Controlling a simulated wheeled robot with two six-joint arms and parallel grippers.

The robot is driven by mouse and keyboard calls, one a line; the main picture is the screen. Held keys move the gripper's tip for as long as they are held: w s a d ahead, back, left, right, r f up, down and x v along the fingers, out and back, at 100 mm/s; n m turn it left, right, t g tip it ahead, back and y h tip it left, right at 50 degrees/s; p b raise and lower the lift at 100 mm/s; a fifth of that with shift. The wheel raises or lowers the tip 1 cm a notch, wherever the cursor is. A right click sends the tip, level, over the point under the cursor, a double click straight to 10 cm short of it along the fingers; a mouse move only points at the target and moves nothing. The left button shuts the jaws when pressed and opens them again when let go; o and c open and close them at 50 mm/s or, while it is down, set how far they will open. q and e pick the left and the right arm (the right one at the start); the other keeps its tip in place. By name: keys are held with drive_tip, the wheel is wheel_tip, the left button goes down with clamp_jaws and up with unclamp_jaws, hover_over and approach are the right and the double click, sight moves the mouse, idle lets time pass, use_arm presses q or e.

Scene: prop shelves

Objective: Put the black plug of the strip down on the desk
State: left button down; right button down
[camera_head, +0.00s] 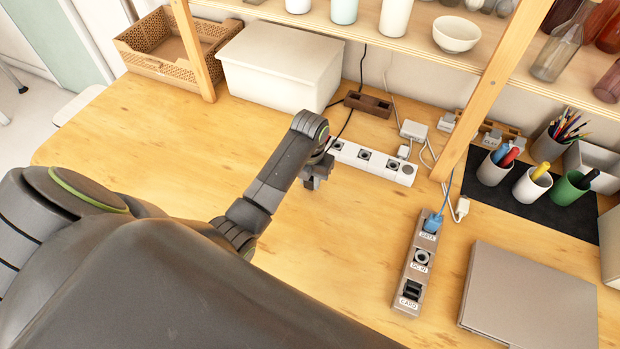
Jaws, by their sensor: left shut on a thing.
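The white power strip (372,160) lies on the wooden desk (180,150), with several sockets along its top. My left gripper (317,180) is at the strip's left end, in front of it in the picture, pointing down. It is shut on the black plug, which is mostly hidden by the gripper and can hardly be told from it. A black cord (345,125) runs from behind the gripper up to the back of the desk. I cannot tell whether the plug touches the desk. A white plug (403,152) sits near the strip's right end. My right gripper is not in view.
A white box (280,65) and a brown basket (165,45) stand at the back left. A grey port block (415,262) with a blue plug (432,222) and a closed laptop (530,300) lie at the right. The desk's left part is clear.

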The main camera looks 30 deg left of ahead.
use_arm(q)
drive_tip(key=shift+f, duration=0.3)
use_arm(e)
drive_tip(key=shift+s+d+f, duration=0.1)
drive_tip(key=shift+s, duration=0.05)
use_arm(q)
drive_tip(key=c, duration=1.6)
unclamp_jaws()
drive_tip(key=shift+f, duration=0.1)
drive_tip(key=o, duration=0.5)
drive_tip(key=shift+c, duration=0.2)
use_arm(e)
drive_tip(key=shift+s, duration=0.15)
use_arm(q)
drive_tip(key=shift+r, duration=0.2)
wheel_tip(320, 180, up, 6)
drive_tip(key=shift+w+r, duration=0.1)
drive_tip(key=shift+r, duration=0.05)
wheel_tip(320, 180, up, 4)
drive_tip(key=p, duration=0.3)
drive_tip(key=shift+r+p, duration=0.9)
drive_tip(key=shift+p, duration=0.2)
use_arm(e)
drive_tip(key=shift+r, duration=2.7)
